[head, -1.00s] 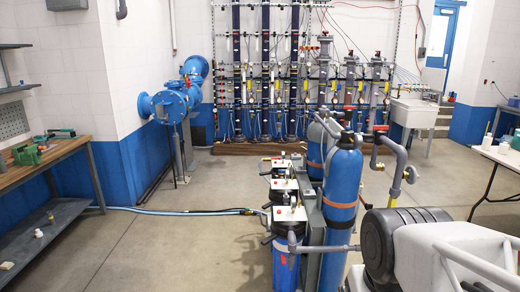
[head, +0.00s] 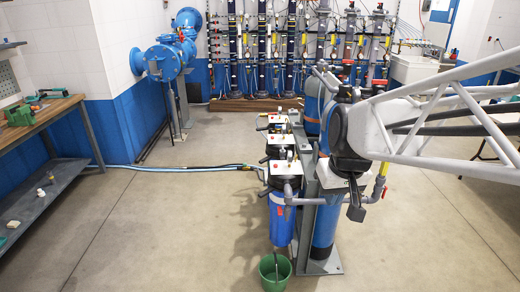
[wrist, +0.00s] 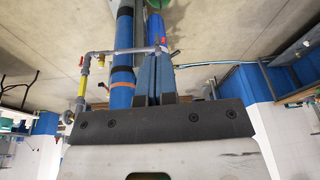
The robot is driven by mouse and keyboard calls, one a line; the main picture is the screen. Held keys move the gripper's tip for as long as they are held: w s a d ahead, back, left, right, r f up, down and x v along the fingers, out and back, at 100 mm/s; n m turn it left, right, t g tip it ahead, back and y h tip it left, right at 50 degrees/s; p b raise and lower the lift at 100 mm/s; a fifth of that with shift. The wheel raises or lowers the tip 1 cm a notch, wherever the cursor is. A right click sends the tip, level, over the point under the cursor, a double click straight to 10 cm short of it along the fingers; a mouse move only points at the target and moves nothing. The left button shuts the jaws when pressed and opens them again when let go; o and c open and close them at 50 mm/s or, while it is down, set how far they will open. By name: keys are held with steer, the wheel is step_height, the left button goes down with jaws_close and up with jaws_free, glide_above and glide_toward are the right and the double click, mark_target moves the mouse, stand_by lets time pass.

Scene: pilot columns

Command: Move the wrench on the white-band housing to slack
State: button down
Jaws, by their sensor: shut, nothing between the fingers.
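A row of filter housings stands left of the blue cylinder in the head view. The nearest housing (head: 281,222) is blue with a black cap and a white plate on top. Two more housings, the middle one (head: 279,168) and the far one (head: 277,126), stand behind it. Dark handle-like parts stick out left of the caps. My gripper (head: 357,207) is right of the nearest housing, in front of the blue cylinder, apart from the caps. In the wrist view my gripper (wrist: 153,78) is shut and empty.
A green bucket (head: 272,281) stands below the nearest housing. The blue cylinder (head: 326,230) and grey pipe (head: 381,178) are close to my arm. A blue hose (head: 150,168) runs left along the floor. The left floor is mostly clear. A workbench (head: 45,125) stands far left.

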steer(key=w+a+f+n, duration=0.1)
steer(key=w+a+f, duration=0.15)
steer(key=w, duration=0.75)
steer(key=w+a+f+n+y, duration=0.1)
steer(key=w+f, duration=0.3)
steer(key=w, duration=0.6)
steer(key=w+a+f+n, duration=0.15)
steer(key=w+f, duration=0.25)
steer(key=w, duration=0.6)
steer(key=w+a+f+n+y, duration=0.1)
steer(key=w+a+f+n, duration=0.15)
steer(key=w+f, duration=1.1)
glide_toward(264, 195)
steer(key=s+r, duration=0.2)
steer(key=s, duration=0.1)
steer(key=shift+s+d+n+t, duration=0.1)
steer(key=shift+d+n+t, duration=0.05)
steer(key=shift+n+t, duration=0.15)
steer(key=shift+f, duration=0.25)
steer(key=shift+x, duration=4.8)
